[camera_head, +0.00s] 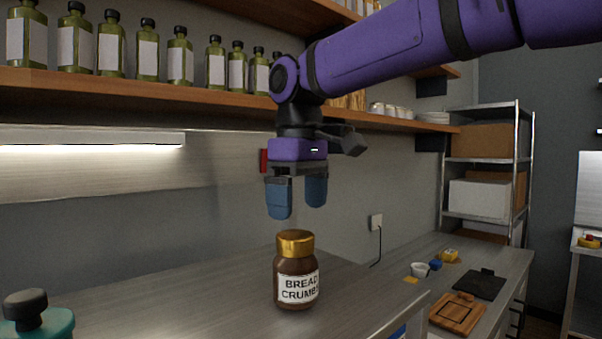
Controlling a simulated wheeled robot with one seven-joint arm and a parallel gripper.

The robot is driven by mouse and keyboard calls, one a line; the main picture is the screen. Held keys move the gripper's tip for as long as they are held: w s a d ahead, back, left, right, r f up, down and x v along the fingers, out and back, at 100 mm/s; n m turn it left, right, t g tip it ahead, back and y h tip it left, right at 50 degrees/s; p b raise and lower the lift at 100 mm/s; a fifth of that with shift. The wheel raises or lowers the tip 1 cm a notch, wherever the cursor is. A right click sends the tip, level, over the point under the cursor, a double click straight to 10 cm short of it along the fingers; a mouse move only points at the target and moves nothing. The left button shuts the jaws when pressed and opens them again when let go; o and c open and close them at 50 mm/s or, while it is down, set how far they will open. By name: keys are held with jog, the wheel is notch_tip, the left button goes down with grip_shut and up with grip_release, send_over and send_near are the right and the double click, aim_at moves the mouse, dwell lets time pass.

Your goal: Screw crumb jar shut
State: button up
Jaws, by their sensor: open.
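The crumb jar (297,290) stands upright on the metal counter, a brown jar with a white label reading "BREAD CRUMB". Its gold lid (295,243) sits on top of the jar; I cannot tell how tightly it is screwed. My gripper (298,208) hangs above the lid, pointing down, with its two blue fingers apart and nothing between them. A gap shows between the fingertips and the lid.
The steel counter (180,300) is clear around the jar. A teal pot with a black knob (38,322) stands at the front left. A wooden shelf (130,86) with several green bottles runs above. A wooden board (457,313) lies at the right.

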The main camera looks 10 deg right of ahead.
aim_at(294, 235)
jog(key=shift+f, duration=2.45)
jog(key=shift+c, duration=0.2)
jog(key=c, duration=0.9)
jog(key=m, duration=0.4)
jog(key=shift+s+a+m, duration=0.1)
jog(key=shift+a+m, duration=0.05)
jog(key=shift+m, duration=0.25)
jog(key=shift+c, duration=0.2)
jog(key=m, duration=0.4)
jog(key=shift+a, duration=0.1)
jog(key=shift+m, duration=0.4)
jog(key=m, duration=0.4)
jog(key=shift+a, duration=0.15)
